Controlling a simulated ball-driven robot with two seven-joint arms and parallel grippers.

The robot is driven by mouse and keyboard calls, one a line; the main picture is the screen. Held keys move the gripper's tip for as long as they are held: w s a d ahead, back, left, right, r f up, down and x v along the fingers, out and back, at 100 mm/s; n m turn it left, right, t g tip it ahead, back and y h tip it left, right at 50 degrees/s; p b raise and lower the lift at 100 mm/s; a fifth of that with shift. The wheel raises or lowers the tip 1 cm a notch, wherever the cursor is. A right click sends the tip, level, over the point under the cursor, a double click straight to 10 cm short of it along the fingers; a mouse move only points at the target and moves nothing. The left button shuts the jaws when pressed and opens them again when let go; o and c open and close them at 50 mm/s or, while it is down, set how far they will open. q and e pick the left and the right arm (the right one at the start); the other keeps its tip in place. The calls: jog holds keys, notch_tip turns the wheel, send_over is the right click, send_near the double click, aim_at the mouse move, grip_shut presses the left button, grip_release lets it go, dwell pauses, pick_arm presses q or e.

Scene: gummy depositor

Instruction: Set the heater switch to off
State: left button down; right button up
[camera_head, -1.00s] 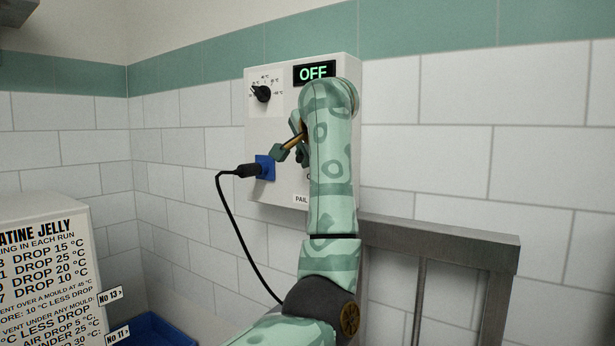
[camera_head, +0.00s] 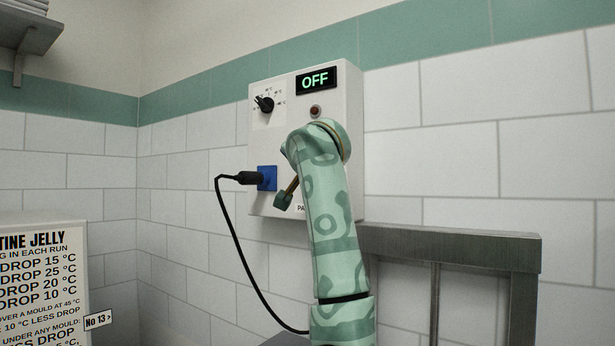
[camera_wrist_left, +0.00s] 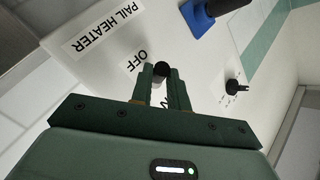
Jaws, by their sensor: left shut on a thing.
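The white pail heater box (camera_head: 258,140) is on the tiled wall, and its display (camera_head: 315,78) reads OFF in green. The heater switch shows in the left wrist view as a black-tipped lever (camera_wrist_left: 161,69), beside the OFF label and above a partly hidden label ending in N. My left gripper (camera_wrist_left: 163,84) is shut on this lever. In the head view my left gripper (camera_head: 285,197) is low on the box front, and my arm hides the switch. My right gripper is not in view.
A dial (camera_head: 264,104) is at the box's upper left, with a dark red lamp (camera_head: 315,112) under the display. A black cable plug (camera_head: 247,178) sits in a blue socket (camera_head: 267,178) close left of my gripper. A grey metal frame (camera_head: 450,245) stands at right.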

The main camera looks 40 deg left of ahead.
pick_arm(q)
jog(key=shift+f, duration=0.1)
jog(key=c, duration=1.3)
grip_release()
jog(key=shift+c, duration=0.2)
jog(key=v, duration=1.6)
jog(key=shift+d, duration=0.1)
